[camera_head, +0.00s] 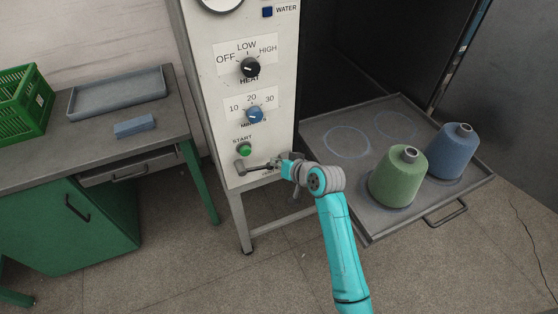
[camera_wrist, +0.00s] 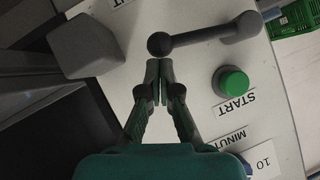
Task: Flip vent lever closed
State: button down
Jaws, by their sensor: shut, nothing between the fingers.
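The vent lever (camera_head: 257,167) is a dark bar low on the white control panel, below the green START button (camera_head: 244,149). It lies nearly sideways, its thick end at the left and its other end by my gripper (camera_head: 280,165). In the wrist view the lever (camera_wrist: 208,35) ends in a dark ball (camera_wrist: 159,44). My gripper (camera_wrist: 158,62) is shut and empty, its fingertips right beside the ball. I cannot tell whether they touch it. The label under the lever is partly hidden by the arm in the head view.
A HEAT knob (camera_head: 250,67) and blue minutes knob (camera_head: 254,114) sit higher on the panel. A grey block (camera_wrist: 87,43) stands near the fingertips. Right of the arm, a tray (camera_head: 330,165) carries a green cone (camera_head: 397,180) and blue cone (camera_head: 452,152). A bench (camera_head: 85,135) stands left.

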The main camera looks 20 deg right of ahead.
jog(key=shift+f, duration=0.1)
jog(key=a+f+m+t+y, duration=0.4)
jog(key=a+f+m+y, duration=0.3)
jog(key=f+m, duration=0.2)
jog(key=shift+a+f+m+y, duration=0.3)
jog(key=shift+f+m, duration=0.1)
jog(key=shift+f, duration=1)
dwell(0.4)
